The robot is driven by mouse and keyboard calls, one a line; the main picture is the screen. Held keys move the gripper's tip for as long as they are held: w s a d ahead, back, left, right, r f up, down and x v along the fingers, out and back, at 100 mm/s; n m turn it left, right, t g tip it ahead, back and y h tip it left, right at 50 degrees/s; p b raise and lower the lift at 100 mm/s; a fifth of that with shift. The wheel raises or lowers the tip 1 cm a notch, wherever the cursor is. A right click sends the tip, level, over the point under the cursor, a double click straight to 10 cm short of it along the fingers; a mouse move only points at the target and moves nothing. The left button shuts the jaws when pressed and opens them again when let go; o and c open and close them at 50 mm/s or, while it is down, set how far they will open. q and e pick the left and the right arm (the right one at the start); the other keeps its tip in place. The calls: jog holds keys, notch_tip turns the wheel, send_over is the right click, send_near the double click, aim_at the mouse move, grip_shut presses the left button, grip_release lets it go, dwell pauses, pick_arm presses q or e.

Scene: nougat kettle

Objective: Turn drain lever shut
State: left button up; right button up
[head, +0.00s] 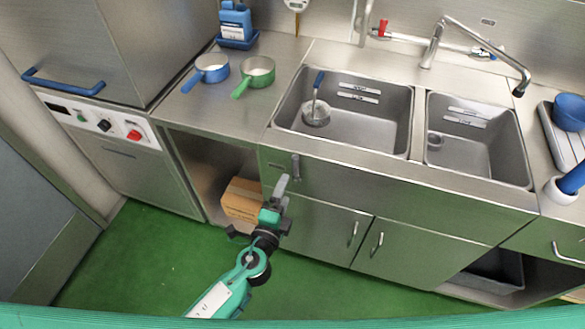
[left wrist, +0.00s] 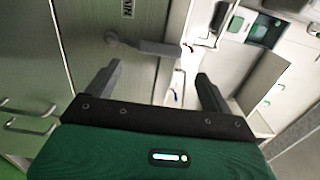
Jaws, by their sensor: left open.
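The drain lever (head: 296,166) is a short grey handle on the steel front panel below the left sink. It stands roughly upright in the head view. In the left wrist view the lever (left wrist: 155,47) runs sideways from a round pivot at its left end, beside a dark label (left wrist: 128,9) ending in "AIN". My left gripper (head: 283,191) is open and empty, just below and left of the lever in the head view. In the left wrist view its fingers (left wrist: 156,84) are spread apart, with the lever ahead of them and not gripped. My right gripper is not in view.
Cabinet door handles (head: 353,234) stick out lower right of the lever. A cardboard box (head: 242,199) sits in the open bay behind my left arm. The green floor (head: 130,265) is clear.

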aim_at(294, 168)
pick_arm(q)
jog(key=p+x, duration=0.1)
jog(key=x, duration=0.6)
jog(key=shift+w+d+f, duration=0.1)
jog(key=shift+w+d, duration=0.05)
jog(key=shift+w, duration=0.3)
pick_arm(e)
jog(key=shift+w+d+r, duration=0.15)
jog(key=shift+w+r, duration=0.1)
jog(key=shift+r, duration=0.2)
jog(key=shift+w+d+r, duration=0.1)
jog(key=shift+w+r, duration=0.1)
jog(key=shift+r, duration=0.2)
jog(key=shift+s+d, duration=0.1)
